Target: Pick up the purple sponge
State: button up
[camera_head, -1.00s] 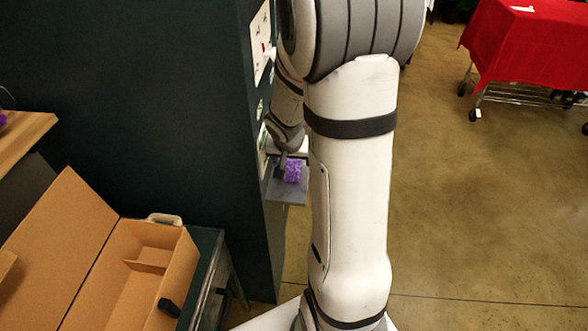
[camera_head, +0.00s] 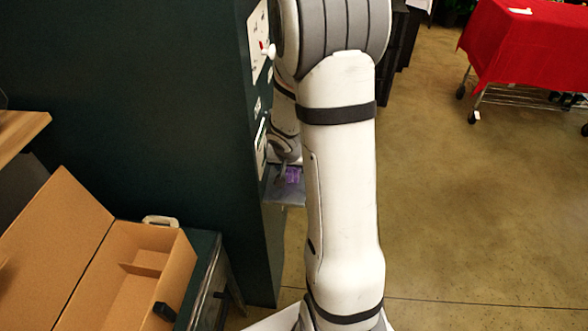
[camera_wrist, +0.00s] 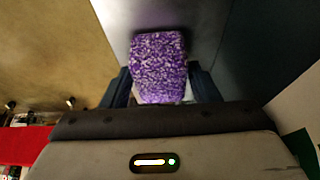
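The purple sponge (camera_wrist: 158,66) is a mottled purple and white block on a small grey shelf (camera_head: 283,192) that sticks out from the dark green cabinet. In the wrist view it lies between the two dark fingers of my gripper (camera_wrist: 160,88). The fingers stand apart, one on each side, with narrow gaps beside the sponge, so my gripper looks open around it. In the head view the sponge (camera_head: 293,174) is small and partly covered by my gripper (camera_head: 284,172) and arm.
The dark green cabinet (camera_head: 150,110) stands close to the left of my arm. An open cardboard box (camera_head: 130,280) sits at the lower left. A red-covered cart (camera_head: 530,45) stands at the upper right. The floor (camera_head: 470,200) on the right is clear.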

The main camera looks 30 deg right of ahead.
jog(key=c, duration=0.7)
jog(key=shift+o, duration=0.2)
jog(key=shift+r, duration=0.1)
jog(key=shift+d+r, duration=0.15)
jog(key=shift+r, duration=0.2)
notch_tip(320, 180, up, 7)
jog(key=p, duration=0.2)
jog(key=shift+f+p, duration=0.1)
jog(key=shift+p, duration=0.25)
jog(key=s+d+b, duration=0.2)
jog(key=s+d, duration=0.9)
jog(key=d, duration=0.5)
jog(key=shift+s+f, duration=0.15)
jog(key=shift+f, duration=0.15)
jog(key=shift+d, duration=0.1)
jog(key=o, duration=0.3)
jog(key=shift+c, duration=1)
